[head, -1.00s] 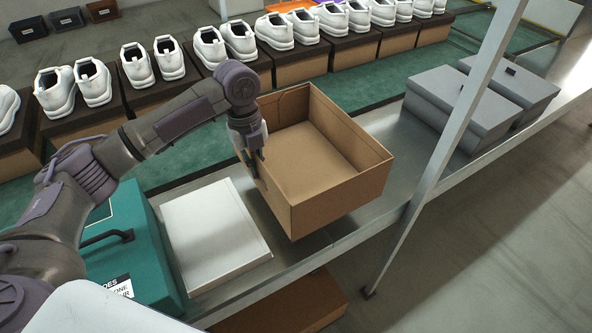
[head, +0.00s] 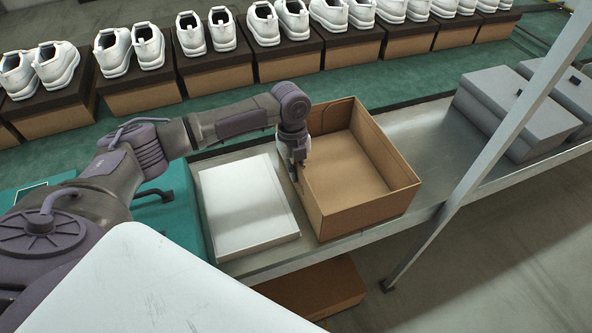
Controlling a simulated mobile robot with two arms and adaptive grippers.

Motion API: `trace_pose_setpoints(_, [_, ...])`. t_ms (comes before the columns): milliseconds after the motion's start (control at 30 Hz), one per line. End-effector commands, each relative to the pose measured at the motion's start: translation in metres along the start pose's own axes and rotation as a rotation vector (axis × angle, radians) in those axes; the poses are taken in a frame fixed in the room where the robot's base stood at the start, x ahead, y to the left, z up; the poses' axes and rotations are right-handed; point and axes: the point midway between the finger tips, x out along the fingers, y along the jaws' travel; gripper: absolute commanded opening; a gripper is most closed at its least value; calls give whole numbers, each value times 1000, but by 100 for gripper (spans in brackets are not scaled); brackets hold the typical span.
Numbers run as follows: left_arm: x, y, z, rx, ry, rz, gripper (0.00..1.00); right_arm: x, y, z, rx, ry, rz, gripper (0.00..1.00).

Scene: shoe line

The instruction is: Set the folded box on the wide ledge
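The folded box (head: 365,212), an open-topped brown cardboard box, stands upright on the wide grey metal ledge (head: 425,126). Its base looks to be on the ledge, near the front edge, though any small gap underneath is hard to see. My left gripper (head: 297,174) is at the top of the box's left wall, its fingers pointing down and closed on that wall. The gripper hides part of the wall's rim. My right gripper is out of view.
A flat white box (head: 247,207) lies just left of the folded box, with a teal case (head: 172,207) beyond it. Grey lidded boxes (head: 515,110) stand at the right, behind a slanted metal post (head: 482,175). White shoes on boxes line the green belt behind.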

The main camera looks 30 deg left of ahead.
Motion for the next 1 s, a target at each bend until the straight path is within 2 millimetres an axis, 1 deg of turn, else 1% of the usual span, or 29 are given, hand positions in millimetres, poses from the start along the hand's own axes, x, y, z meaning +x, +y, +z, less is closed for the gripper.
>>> trace_pose_setpoints(133, [2,0,0,0,0,-1,0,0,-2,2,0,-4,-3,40])
trace_pose_setpoints(200, [2,0,0,0,0,0,15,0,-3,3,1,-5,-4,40])
trace_pose_setpoints(300, [2,0,0,0,0,0,31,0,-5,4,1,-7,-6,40])
trace_pose_setpoints(567, [1,0,0,-1,0,0,31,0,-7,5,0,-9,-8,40])
trace_pose_setpoints(667, [-3,0,0,-1,-1,-1,31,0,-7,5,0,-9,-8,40])
trace_pose_setpoints(767, [-15,-1,1,-1,-2,-3,31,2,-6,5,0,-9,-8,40])
trace_pose_setpoints(867, [-34,-1,1,-2,-3,-4,31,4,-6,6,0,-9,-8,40])
trace_pose_setpoints(1000, [-65,-1,1,0,-2,-4,31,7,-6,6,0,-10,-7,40])
